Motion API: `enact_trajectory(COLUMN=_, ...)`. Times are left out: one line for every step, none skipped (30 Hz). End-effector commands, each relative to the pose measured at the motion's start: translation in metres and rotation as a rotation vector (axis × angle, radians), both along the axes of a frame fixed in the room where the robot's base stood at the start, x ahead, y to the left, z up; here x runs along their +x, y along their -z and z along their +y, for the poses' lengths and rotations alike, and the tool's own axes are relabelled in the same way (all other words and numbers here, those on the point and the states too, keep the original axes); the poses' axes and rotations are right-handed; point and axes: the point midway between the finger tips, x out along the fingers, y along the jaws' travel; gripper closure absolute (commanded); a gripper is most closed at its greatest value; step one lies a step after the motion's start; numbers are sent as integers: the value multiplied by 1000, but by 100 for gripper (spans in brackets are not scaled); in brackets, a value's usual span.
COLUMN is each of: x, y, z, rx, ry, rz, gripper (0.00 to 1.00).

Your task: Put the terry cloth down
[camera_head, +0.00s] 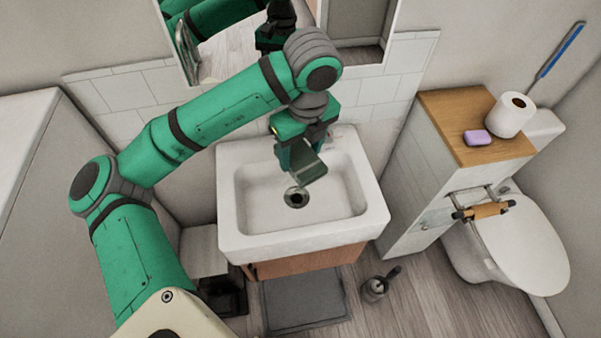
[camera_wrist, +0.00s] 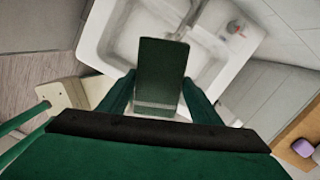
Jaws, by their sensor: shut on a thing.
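My gripper (camera_head: 297,157) is shut on the terry cloth (camera_head: 309,165), a dark green, flat, folded rectangle. It is held above the basin of the white sink (camera_head: 240,225) and appears clear of it. In the wrist view, the cloth (camera_wrist: 161,70) sticks out between the two fingers of my gripper (camera_wrist: 160,88), with a lighter band near its lower end. The sink (camera_wrist: 88,45) lies behind and below it there. The cloth and gripper hide part of the back of the basin in the head view.
The basin is empty around its dark drain (camera_head: 296,197). A tap (camera_wrist: 236,27) stands at the sink's edge. To the right, a wood-topped cabinet (camera_head: 445,115) bears purple soap (camera_head: 477,137) and a paper roll (camera_head: 509,115). A mirror (camera_head: 345,45) hangs behind my arm.

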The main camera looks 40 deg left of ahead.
Motion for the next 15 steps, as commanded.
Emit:
enact_trajectory(x=2, y=-2, z=-1, rx=4, ry=4, rz=1, gripper=68)
enact_trajectory(x=4, y=-3, z=-2, rx=5, ry=6, rz=2, gripper=68)
enact_trajectory(x=7, y=-4, z=-4, rx=6, ry=9, rz=1, gripper=68)
enact_trajectory(x=9, y=-5, z=-5, rx=6, ry=11, rz=3, gripper=68)
enact_trajectory(x=12, y=-5, z=-7, rx=6, ry=12, rz=3, gripper=68)
enact_trajectory(x=14, y=-6, z=-8, rx=7, ry=12, rz=2, gripper=68)
enact_trajectory(x=16, y=-6, z=-9, rx=7, ry=11, rz=2, gripper=68)
enact_trajectory(x=18, y=-6, z=-9, rx=6, ry=11, rz=3, gripper=68)
enact_trajectory(x=20, y=-6, z=-10, rx=6, ry=8, rz=2, gripper=68)
enact_trajectory(x=22, y=-6, z=-10, rx=6, ry=6, rz=2, gripper=68)
enact_trajectory(x=23, y=-6, z=-10, rx=5, ry=3, rz=3, gripper=68)
enact_trajectory(x=25, y=-6, z=-11, rx=5, ry=3, rz=2, gripper=68)
enact_trajectory(x=25, y=-6, z=-11, rx=4, ry=2, rz=2, gripper=68)
enact_trajectory(x=26, y=-5, z=-11, rx=3, ry=1, rz=2, gripper=68)
enact_trajectory(x=27, y=-4, z=-11, rx=2, ry=-1, rz=2, gripper=68)
